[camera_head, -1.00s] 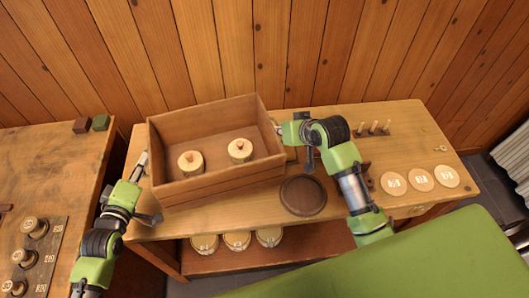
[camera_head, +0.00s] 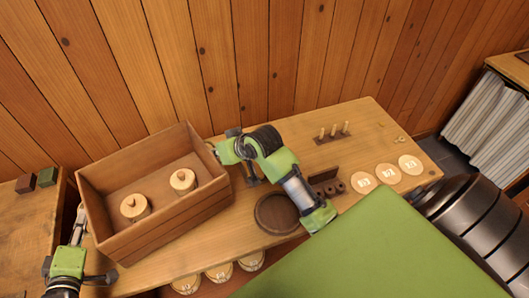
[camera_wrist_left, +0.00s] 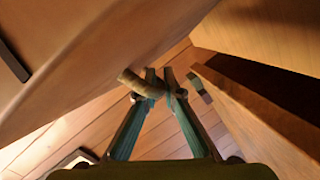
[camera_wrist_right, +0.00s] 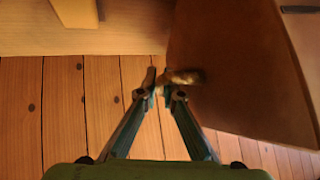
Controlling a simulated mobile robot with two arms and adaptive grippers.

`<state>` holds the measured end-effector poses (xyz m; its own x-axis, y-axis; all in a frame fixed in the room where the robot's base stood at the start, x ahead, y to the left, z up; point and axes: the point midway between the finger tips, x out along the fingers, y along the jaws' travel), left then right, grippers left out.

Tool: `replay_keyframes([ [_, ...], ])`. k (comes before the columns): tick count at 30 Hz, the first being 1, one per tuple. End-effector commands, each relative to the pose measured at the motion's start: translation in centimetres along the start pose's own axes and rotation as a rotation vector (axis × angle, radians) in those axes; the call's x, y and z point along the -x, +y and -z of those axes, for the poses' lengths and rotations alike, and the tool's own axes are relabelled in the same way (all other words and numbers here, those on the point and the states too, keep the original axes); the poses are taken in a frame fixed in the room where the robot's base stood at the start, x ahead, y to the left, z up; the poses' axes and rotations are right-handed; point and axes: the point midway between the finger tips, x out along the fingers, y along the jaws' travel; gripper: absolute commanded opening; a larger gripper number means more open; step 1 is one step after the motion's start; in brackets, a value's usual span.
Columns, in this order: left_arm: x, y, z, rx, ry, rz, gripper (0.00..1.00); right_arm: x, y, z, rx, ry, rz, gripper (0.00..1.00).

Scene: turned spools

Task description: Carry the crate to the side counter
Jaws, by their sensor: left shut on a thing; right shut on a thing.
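The wooden crate (camera_head: 178,222) is open-topped and holds two pale lidded spools, a left one (camera_head: 135,208) and a right one (camera_head: 183,181). My left gripper (camera_head: 82,212) is at the crate's left end; in the left wrist view its fingers are shut on a rounded handle (camera_wrist_left: 131,78). My right gripper (camera_head: 214,150) is at the right end; in the right wrist view its fingers close on the other handle (camera_wrist_right: 188,77). The crate appears over the workbench (camera_head: 350,150); its clearance cannot be told. A counter with a grey curtain, likely the side counter (camera_head: 510,67), stands far right.
A dark round tray (camera_head: 277,214), a peg rack (camera_head: 333,136) and several numbered discs (camera_head: 387,172) are on the bench. Another table (camera_head: 25,235) at left bears two small blocks. A plank wall is behind. Dark floor shows between bench and counter.

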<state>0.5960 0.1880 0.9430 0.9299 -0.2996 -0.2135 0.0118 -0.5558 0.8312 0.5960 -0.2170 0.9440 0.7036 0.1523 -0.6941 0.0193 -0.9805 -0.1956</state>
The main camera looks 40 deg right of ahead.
Motion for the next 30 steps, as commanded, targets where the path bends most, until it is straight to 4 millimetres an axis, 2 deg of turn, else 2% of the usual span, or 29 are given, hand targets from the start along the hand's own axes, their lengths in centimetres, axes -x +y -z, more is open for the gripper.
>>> replay_keyframes([
  [8,-0.2,-0.5,-0.1,-0.002,0.005,-0.004,0.00,-0.4,0.3,-0.3,0.000,0.006,-0.003,0.00],
  [30,-1.0,-3.8,-2.1,-0.002,0.005,-0.004,0.00,-3.2,1.1,-3.1,0.000,0.006,-0.003,0.00],
])
